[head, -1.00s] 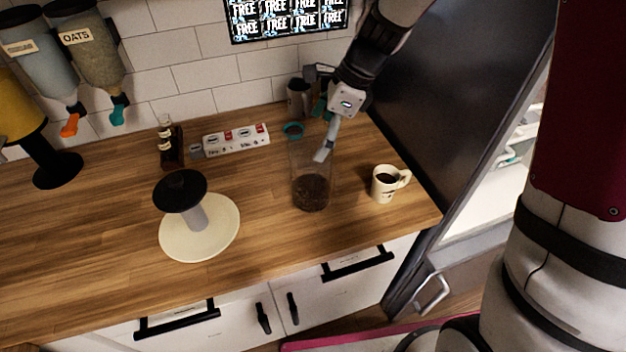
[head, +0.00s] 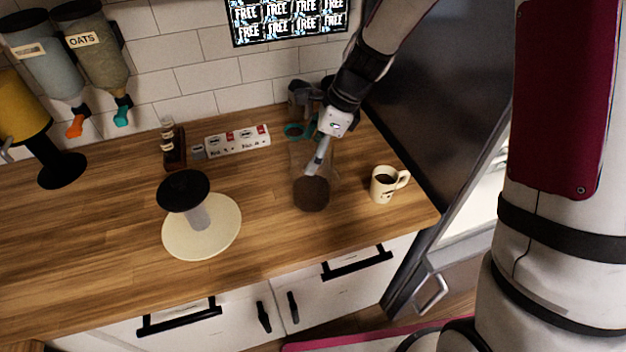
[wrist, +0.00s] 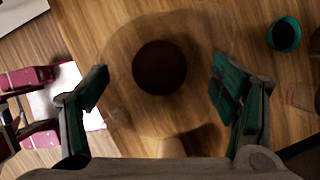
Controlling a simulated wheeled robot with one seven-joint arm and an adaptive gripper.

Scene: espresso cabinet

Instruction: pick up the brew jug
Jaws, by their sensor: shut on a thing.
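The brew jug (head: 311,192) is a clear vessel with dark brown contents, towards the right of the wooden counter in the head view. Its faint walls and dark round contents also show in the wrist view (wrist: 160,67). My gripper (head: 319,158) reaches down to the jug from behind and above. In the wrist view my gripper (wrist: 160,88) has its teal-padded fingers on either side of the jug, shut on it. The clear walls are hard to make out, and I cannot tell whether its base is clear of the counter.
A cream mug (head: 384,184) of dark drink stands close to the right. Behind are a white labelled box (head: 238,142), a teal ring (head: 294,131) and a dark grey container (head: 300,95). The front middle counter is clear.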

